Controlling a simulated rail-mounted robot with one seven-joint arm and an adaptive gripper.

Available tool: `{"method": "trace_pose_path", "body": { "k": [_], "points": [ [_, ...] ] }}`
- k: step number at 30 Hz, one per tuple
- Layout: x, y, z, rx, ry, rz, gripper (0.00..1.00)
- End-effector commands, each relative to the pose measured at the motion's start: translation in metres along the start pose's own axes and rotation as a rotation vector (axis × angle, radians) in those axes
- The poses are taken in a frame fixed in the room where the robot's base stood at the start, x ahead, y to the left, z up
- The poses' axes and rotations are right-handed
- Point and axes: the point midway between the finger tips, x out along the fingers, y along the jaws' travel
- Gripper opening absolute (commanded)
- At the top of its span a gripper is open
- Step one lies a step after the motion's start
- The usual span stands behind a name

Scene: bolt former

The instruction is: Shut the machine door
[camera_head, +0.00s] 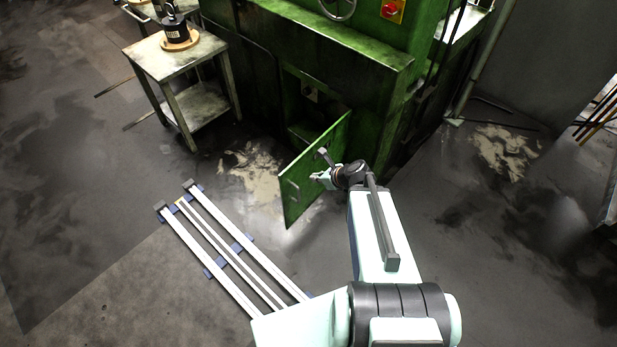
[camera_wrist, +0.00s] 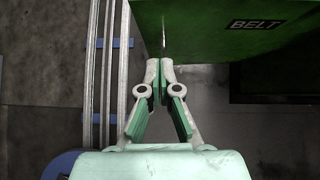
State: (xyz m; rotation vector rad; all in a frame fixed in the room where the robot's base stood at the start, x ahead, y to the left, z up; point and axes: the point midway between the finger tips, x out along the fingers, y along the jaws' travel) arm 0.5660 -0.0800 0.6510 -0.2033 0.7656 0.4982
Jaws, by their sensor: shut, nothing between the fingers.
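The green machine door (camera_head: 314,170) stands swung open, out from the low front of the green machine (camera_head: 340,60). Behind it the dark opening (camera_head: 310,95) of the machine shows. My gripper (camera_head: 317,176) is beside the door's right-hand face, near its middle. In the wrist view the gripper (camera_wrist: 157,68) is shut with its fingertips together and nothing between them. The door (camera_wrist: 220,30) fills the top right of that view, with a "BELT" label on a green surface. The fingertips are close to the door's edge; whether they touch it I cannot tell.
My floor rails (camera_head: 232,250) run to the left of the door. A small cart (camera_head: 175,60) with a black weight on a wooden disc stands at the upper left. The floor between the cart and door is clear. A control box with a red button (camera_head: 390,9) is on the machine.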

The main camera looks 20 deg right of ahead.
Motion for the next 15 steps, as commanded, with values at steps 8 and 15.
{"method": "trace_pose_path", "body": {
  "k": [8,15],
  "points": [
    [0.024,0.001,-0.005,-0.005,0.000,0.002,0.00],
    [0.041,0.000,-0.005,-0.006,0.000,0.001,0.00]
  ]
}}
